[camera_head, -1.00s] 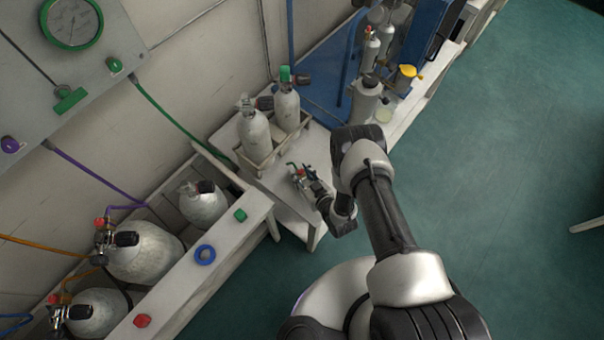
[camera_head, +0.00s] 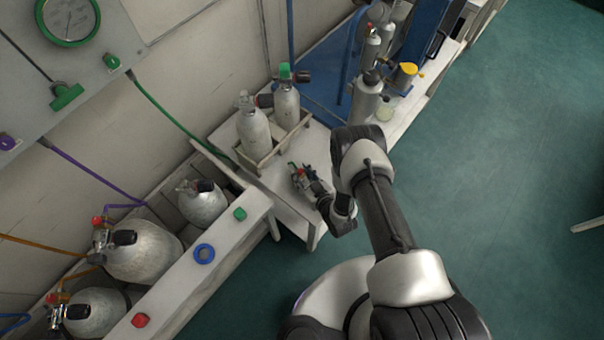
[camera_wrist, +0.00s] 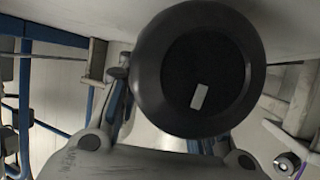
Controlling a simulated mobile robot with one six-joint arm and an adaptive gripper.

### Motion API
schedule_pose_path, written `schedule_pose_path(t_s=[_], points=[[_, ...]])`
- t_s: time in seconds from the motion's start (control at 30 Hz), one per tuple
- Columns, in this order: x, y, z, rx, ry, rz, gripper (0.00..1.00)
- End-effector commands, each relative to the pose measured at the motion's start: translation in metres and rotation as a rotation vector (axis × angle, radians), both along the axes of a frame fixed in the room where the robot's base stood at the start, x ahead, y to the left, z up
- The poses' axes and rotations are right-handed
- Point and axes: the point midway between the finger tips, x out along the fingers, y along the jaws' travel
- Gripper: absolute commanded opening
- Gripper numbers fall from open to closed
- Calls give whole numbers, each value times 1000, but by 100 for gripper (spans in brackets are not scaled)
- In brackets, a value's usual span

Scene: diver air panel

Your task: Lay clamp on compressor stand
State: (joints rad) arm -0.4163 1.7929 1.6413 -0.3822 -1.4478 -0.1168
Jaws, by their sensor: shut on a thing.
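The clamp (camera_head: 299,174), a small metal piece with red and green parts, is at the tip of my gripper (camera_head: 312,185) in the head view. My gripper is shut on it, low over or at the white stand (camera_head: 288,205) beside the two upright cylinders. I cannot tell whether the clamp touches the stand top. In the wrist view a large round black knob (camera_wrist: 198,70), apparently part of the clamp, fills the middle between the fingers and hides most of what lies beyond. Which surface is the compressor stand is not marked.
Two grey cylinders (camera_head: 254,132) stand in a rack on the white stand. A blue machine (camera_head: 412,40) and a bench (camera_head: 420,95) with a grey canister (camera_head: 367,98) are behind. A long trough (camera_head: 205,275) with lying cylinders is at left.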

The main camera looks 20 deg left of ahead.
Motion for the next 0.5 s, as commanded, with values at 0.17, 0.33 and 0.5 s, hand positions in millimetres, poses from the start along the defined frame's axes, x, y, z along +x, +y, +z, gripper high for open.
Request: schedule_pose_path(t_s=[0.17, 0.33, 0.5], points=[[1, 0, -1, 2, -2, 0, 36], [0, 0, -1, 1, -1, 0, 48], [0, 0, -2, 1, -1, 0, 57]])
